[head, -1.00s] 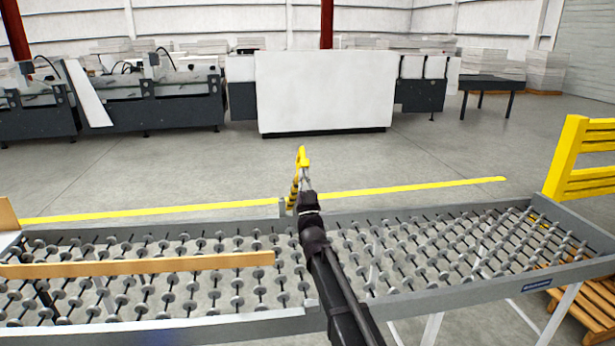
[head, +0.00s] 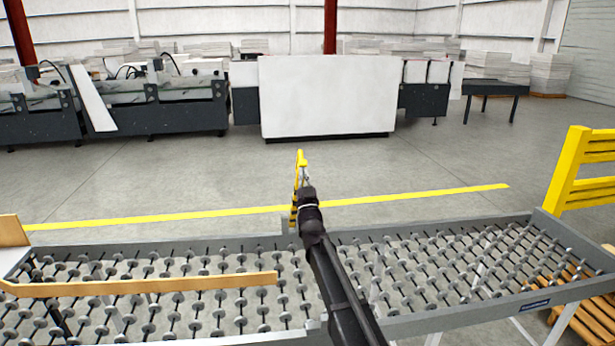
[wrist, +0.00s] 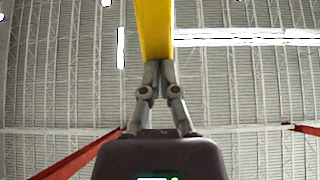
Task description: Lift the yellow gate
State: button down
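The yellow gate (head: 301,160) shows in the head view as a narrow yellow piece standing up at the far edge of the roller conveyor, near its middle. A yellow-and-black part shows just below it, partly hidden by my gripper. My gripper (head: 304,183) is at the gate, seen from behind along my dark arm. In the wrist view the gate (wrist: 154,28) is a broad yellow bar coming down from the top edge. The fingers of my gripper (wrist: 160,66) come together at its lower end and look shut on it. The exact contact is hard to see.
The roller conveyor (head: 430,327) runs across the front, with a wooden-coloured guide bar (head: 140,286) over its left part. A yellow rail (head: 565,170) stands at the right, above a wooden pallet (head: 575,310). Beyond a yellow floor line (head: 420,195) is open floor, then machines and a white cabinet (head: 328,95).

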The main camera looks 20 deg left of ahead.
aim_at(301, 158)
jog(key=p+x, duration=0.3)
jog(key=x, duration=0.3)
jog(key=shift+w+a+r+p, duration=0.2)
jog(key=shift+a+r+p, duration=0.05)
jog(key=shift+p, duration=0.05)
jog(key=shift+f, duration=0.1)
jog(key=shift+b+v, duration=0.5)
jog(key=shift+v, duration=0.3)
jog(key=s+r+b+v, duration=0.1)
jog(key=b+v, duration=0.5)
jog(key=v, duration=0.6)
jog(key=shift+s+d+r, duration=0.15)
jog(key=shift+d+r, duration=0.1)
jog(key=shift+d, duration=0.15)
